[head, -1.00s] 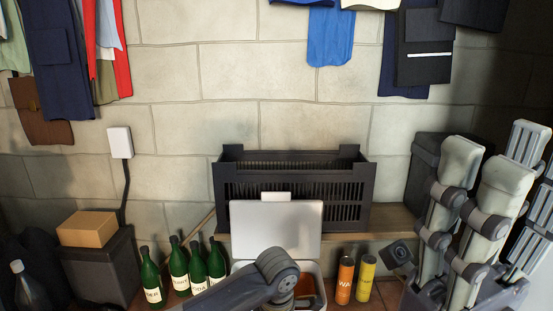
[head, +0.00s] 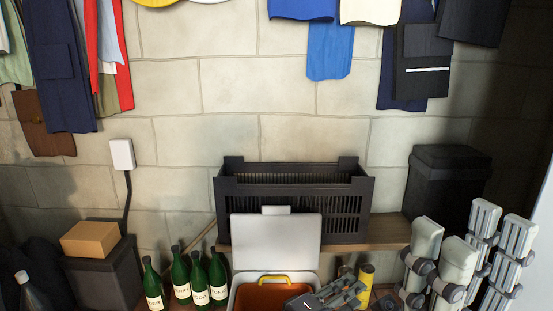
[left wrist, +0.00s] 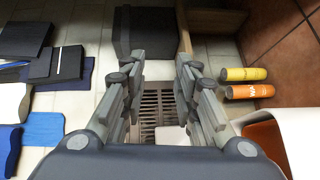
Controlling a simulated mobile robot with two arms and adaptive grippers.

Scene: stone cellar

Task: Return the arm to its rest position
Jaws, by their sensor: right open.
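My left gripper (head: 342,292) is low in the head view, over the right edge of the open white box, empty. In the left wrist view its two fingers (left wrist: 158,90) stand wide apart with nothing between them. My right gripper (head: 450,255) is at the lower right of the head view. Its pale, padded fingers point up and stand apart, and I see nothing held in them. The arm links behind both grippers are mostly out of frame.
A white box (head: 276,241) with raised lid and orange inside stands at bottom centre. Behind it is a black slatted crate (head: 295,194). Green bottles (head: 181,275) stand left, a yellow cylinder (head: 366,273) right. A black bin (head: 447,185) is behind my right gripper.

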